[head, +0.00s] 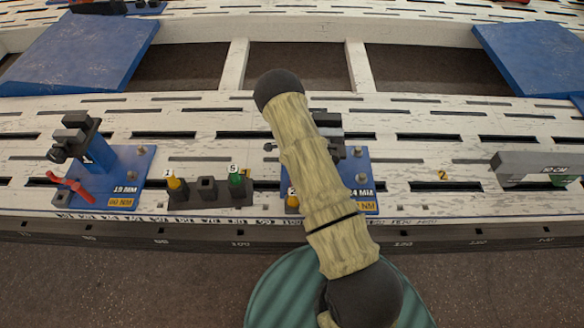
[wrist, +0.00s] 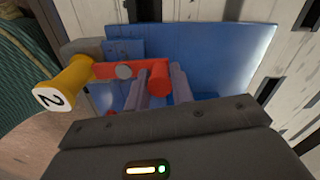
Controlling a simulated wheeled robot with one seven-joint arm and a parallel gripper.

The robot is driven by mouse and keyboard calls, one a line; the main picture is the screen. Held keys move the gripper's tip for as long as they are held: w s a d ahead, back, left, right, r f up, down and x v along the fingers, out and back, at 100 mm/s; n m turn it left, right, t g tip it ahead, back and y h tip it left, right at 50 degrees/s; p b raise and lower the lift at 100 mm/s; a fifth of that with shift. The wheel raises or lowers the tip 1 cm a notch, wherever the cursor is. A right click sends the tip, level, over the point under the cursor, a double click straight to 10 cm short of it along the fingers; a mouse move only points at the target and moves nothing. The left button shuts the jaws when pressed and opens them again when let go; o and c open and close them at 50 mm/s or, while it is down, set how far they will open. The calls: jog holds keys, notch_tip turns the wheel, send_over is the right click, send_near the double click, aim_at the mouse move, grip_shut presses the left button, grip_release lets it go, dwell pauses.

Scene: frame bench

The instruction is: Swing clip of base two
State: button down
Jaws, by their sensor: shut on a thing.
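Base two (head: 369,172) is a blue plate on the white bench, largely behind my arm in the head view; its label ends in "4 MM". In the wrist view, its blue plate (wrist: 225,65) fills the upper middle. Its red clip (wrist: 115,70) is a bar with a round pivot and a thick red end. My gripper (wrist: 160,90) is shut on the clip's red end, a grey finger on either side. The head view hides the gripper behind my arm. A yellow peg (wrist: 68,84) marked 2 stands beside the clip, also in the head view (head: 292,203).
Base one (head: 125,165) stands left with its own red clip (head: 72,188). A dark rack (head: 210,194) holds a yellow peg (head: 176,188) and a green peg (head: 236,184). A grey block (head: 525,165) is at right. Bench between base two and this block is mostly clear.

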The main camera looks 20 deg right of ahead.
jog(key=shift+w, duration=0.1)
jog(key=c, duration=1.2)
grip_release()
notch_tip(320, 180, up, 18)
jog(key=p, duration=0.2)
jog(key=shift+f+p, duration=0.25)
jog(key=shift+p, duration=0.05)
